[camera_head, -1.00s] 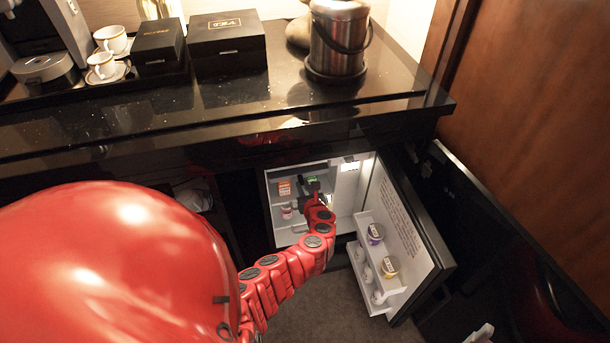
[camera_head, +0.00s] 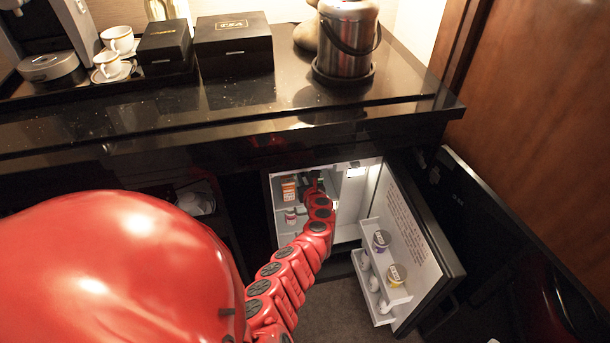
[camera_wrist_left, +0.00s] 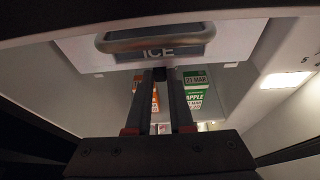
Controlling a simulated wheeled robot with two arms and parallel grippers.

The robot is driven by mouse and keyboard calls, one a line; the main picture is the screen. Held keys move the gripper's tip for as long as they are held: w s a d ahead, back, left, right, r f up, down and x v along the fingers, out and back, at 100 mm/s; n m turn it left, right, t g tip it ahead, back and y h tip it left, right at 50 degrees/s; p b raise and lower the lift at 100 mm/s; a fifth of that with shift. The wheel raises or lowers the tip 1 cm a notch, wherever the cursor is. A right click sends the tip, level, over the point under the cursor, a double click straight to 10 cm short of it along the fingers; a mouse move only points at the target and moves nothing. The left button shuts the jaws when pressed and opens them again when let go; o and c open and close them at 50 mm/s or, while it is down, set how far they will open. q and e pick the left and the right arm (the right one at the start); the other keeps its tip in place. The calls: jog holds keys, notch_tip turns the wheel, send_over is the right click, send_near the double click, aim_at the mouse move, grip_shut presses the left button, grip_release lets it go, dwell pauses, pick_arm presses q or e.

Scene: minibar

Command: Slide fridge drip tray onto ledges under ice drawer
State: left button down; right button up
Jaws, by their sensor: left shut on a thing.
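My left gripper (camera_head: 314,186) reaches into the open fridge, largely hidden behind its own red arm in the head view. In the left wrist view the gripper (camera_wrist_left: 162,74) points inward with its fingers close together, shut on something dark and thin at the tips. I take it to be the drip tray's edge, but the tray's outline cannot be made out. The white ice drawer (camera_wrist_left: 218,47), marked ICE, with a grey handle (camera_wrist_left: 155,38), is just above the fingertips. The ledges cannot be clearly told. My right gripper is not in view.
The fridge door (camera_head: 418,235) stands open to the right, with tubs and bottles on its shelves. A green carton (camera_wrist_left: 196,90) and an orange carton (camera_head: 289,188) stand inside. The counter (camera_head: 280,110) overhangs the fridge. A lit lamp (camera_wrist_left: 291,80) is on the right wall.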

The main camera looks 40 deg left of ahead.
pick_arm(q)
jog(key=c, duration=0.7)
grip_release()
jog(key=p+v, duration=0.3)
jog(key=v, duration=1.4)
jog(key=shift+d+p, duration=0.2)
jog(key=shift+p, duration=0.2)
